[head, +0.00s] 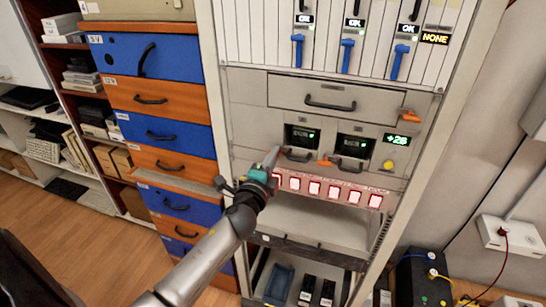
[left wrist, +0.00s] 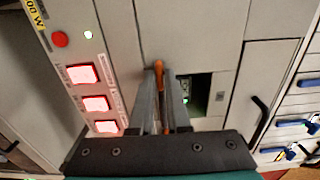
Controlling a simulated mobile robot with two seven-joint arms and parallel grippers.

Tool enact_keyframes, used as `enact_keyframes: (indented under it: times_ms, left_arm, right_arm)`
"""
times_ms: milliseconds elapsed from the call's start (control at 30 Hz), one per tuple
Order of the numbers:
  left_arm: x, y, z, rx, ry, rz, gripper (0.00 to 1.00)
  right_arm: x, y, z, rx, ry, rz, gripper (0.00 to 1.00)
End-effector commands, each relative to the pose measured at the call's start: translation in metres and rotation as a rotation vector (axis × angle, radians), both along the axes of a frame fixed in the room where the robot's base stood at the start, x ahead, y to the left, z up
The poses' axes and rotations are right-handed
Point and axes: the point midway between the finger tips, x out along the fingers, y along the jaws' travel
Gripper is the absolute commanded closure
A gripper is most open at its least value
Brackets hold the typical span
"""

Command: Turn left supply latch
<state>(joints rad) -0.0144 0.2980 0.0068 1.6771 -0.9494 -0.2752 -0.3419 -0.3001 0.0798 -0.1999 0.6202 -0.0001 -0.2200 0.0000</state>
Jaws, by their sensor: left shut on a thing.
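In the left wrist view, the orange left supply latch (left wrist: 159,68) stands between the two fingers of my left gripper (left wrist: 161,100). The fingers are closed around it, and its top end shows above them. In the head view my left gripper (head: 271,158) reaches the rack front at the left edge of the left supply (head: 302,136), and hides the latch there. The left supply has a dark display with green marks and a black handle. My right gripper is not in view.
The right supply (head: 354,147) has its own orange latch (head: 325,160). A row of lit red-white buttons (head: 315,188) runs just below the supplies, close to my gripper. A closed drawer (head: 340,98) lies above. Blue and orange drawers (head: 160,133) stand left of the rack.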

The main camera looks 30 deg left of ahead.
Motion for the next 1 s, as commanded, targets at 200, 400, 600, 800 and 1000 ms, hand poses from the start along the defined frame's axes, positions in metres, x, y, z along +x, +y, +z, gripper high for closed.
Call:
enact_keyframes:
  times_ms: [200,400,600,800,1000]
  left_arm:
    - [0.0000,-0.0003,-0.0003,0.009,0.003,-0.001,1.00]
    - [0.0000,-0.0003,-0.0004,0.009,0.003,-0.001,1.00]
    - [-0.0001,-0.0002,-0.0003,0.008,0.002,-0.001,0.65]
    - [-0.0001,-0.0001,-0.0002,0.007,0.002,0.000,0.57]
    - [-0.0026,-0.0008,-0.0003,0.007,0.002,0.000,0.57]
  right_arm:
    - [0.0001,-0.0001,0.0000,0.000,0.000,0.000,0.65]
    - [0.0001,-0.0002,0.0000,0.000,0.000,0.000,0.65]
    - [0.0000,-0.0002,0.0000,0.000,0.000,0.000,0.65]
    - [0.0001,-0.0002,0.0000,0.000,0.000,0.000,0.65]
    - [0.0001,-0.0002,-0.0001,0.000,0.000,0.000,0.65]
